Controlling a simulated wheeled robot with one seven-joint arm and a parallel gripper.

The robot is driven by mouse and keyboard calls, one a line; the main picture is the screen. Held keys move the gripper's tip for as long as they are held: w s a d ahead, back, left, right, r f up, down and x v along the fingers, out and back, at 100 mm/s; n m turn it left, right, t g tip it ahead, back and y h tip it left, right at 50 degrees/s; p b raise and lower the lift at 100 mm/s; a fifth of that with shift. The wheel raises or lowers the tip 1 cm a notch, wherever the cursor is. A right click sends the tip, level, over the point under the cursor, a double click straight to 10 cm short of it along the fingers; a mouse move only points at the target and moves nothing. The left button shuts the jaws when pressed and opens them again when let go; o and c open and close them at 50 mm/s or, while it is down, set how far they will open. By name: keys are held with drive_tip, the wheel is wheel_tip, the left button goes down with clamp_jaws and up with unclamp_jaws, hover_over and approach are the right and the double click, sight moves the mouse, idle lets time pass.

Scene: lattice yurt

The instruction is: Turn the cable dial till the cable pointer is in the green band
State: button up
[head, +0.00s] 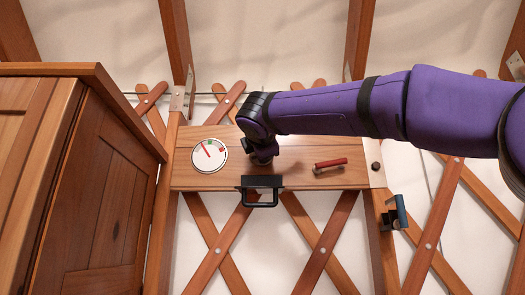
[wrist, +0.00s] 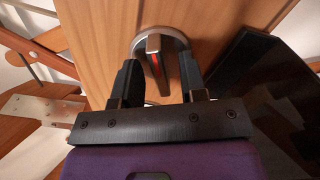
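The cable dial (wrist: 158,62) is a grey knob with a raised grip and a red mark, on a round base fixed to a wooden board. My gripper (wrist: 160,82) is open, one finger on each side of the knob's grip, with gaps visible. In the head view my gripper (head: 262,158) is against the board and hides the dial. The round white gauge (head: 209,162) is left of it. Its thin red cable pointer (head: 207,150) leans up and left. A small green band (head: 209,142) lies near the top, right of the pointer tip.
The wooden board (head: 290,180) also carries a red-handled lever (head: 330,163) on the right. A black U-shaped handle (head: 262,204) hangs at its lower edge. A wooden cabinet (head: 95,190) stands close on the left. A dark fitting (head: 396,213) is at the right.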

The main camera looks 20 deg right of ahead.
drive_tip(key=shift+w+d, duration=0.1)
drive_tip(key=shift+w, duration=0.1)
clamp_jaws()
idle(0.3)
drive_tip(key=m, duration=1)
drive_tip(key=shift+f, duration=0.2)
drive_tip(key=shift+m, duration=0.4)
